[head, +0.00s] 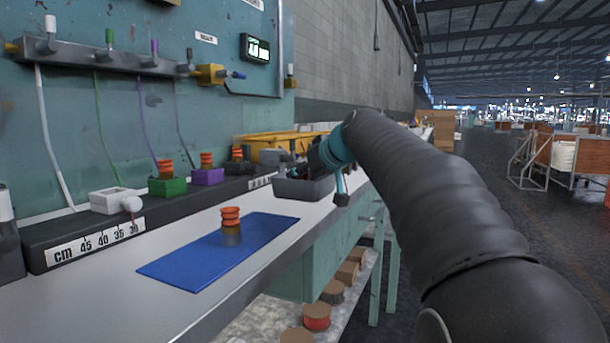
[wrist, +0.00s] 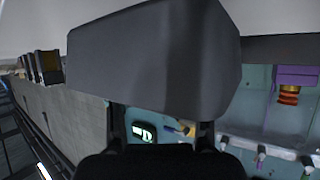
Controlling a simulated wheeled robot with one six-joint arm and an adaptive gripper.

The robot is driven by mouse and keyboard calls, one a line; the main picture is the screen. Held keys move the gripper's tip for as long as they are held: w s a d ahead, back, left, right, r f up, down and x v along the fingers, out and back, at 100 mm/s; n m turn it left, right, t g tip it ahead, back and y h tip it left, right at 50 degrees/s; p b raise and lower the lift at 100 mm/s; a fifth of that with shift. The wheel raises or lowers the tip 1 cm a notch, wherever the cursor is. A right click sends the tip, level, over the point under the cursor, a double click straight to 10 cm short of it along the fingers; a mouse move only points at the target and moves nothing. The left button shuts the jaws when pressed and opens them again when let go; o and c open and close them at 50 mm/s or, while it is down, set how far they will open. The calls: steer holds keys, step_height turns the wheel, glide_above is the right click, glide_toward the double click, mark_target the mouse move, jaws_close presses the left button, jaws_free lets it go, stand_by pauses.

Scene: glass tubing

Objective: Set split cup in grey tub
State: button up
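The grey tub (head: 312,188) stands on the bench past the blue mat. Its dark grey side (wrist: 150,60) fills the upper middle of the wrist view. My gripper (head: 322,177) is at the tub, with one finger hanging by its right end. In the wrist view the fingers (wrist: 160,130) stand apart with only background between them; their tips are not clear. I cannot identify a split cup for certain. An orange ribbed piece on a grey-brown base (head: 231,225) stands upright on the blue mat (head: 190,262). The tub's inside is mostly hidden.
A green block (head: 167,187) and a purple block (head: 207,177), each with an orange ribbed piece, sit on the dark ledge along the wall. A white box (head: 115,201) and a cm ruler (head: 95,242) are left. Yellow bins (head: 275,143) stand behind the tub.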

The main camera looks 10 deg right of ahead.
steer(key=shift+r, duration=0.15)
steer(key=v, duration=1.2)
